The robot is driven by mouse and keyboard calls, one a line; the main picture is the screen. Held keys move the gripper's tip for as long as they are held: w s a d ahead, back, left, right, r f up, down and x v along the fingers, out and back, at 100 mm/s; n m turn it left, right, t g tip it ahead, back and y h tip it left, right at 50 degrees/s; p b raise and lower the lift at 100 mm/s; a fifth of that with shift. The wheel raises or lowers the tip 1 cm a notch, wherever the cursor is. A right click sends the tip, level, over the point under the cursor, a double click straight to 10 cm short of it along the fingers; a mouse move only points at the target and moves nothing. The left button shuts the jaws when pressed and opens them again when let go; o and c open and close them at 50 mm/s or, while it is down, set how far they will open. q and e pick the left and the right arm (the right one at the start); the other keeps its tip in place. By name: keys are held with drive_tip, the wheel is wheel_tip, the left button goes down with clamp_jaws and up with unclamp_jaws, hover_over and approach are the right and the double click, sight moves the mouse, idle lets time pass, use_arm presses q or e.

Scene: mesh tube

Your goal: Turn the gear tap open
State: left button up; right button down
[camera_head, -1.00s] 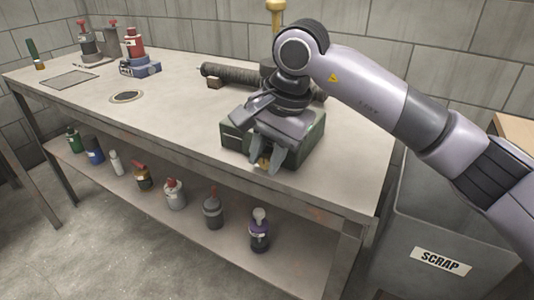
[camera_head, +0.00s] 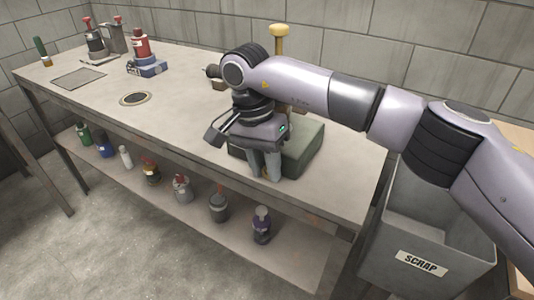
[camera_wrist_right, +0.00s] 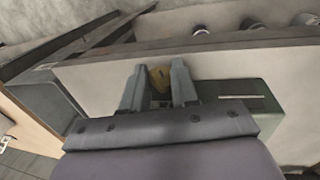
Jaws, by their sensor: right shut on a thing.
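The gear tap is a small brass piece at the front of a green box (camera_head: 306,150) near the table's front edge. In the right wrist view the brass tap (camera_wrist_right: 160,77) shows between the two grey fingers. My right gripper (camera_head: 266,174) points down and is shut on the tap, with a finger on each side of it. In the right wrist view, the gripper (camera_wrist_right: 158,92) partly hides the tap, and the box (camera_wrist_right: 245,95) lies to its right. My left gripper is in neither view.
The box stands on a long workbench (camera_head: 190,120). A brass-topped post (camera_head: 279,45) rises behind it. A grey scrap bin (camera_head: 423,262) stands to the right. Several bottles stand on the lower shelf (camera_head: 290,250). The bench's left half has free room around a round hole (camera_head: 136,99).

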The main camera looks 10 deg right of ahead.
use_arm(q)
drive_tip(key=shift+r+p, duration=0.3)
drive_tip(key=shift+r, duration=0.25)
use_arm(e)
drive_tip(key=shift+w+a+r+g+h, duration=0.15)
drive_tip(key=shift+g+h, duration=0.15)
drive_tip(key=shift+h, duration=0.2)
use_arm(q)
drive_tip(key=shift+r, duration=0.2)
use_arm(e)
drive_tip(key=shift+h, duration=0.3)
drive_tip(key=c, duration=0.9)
unclamp_jaws()
drive_tip(key=shift+g, duration=0.3)
drive_tip(key=shift+o, duration=0.2)
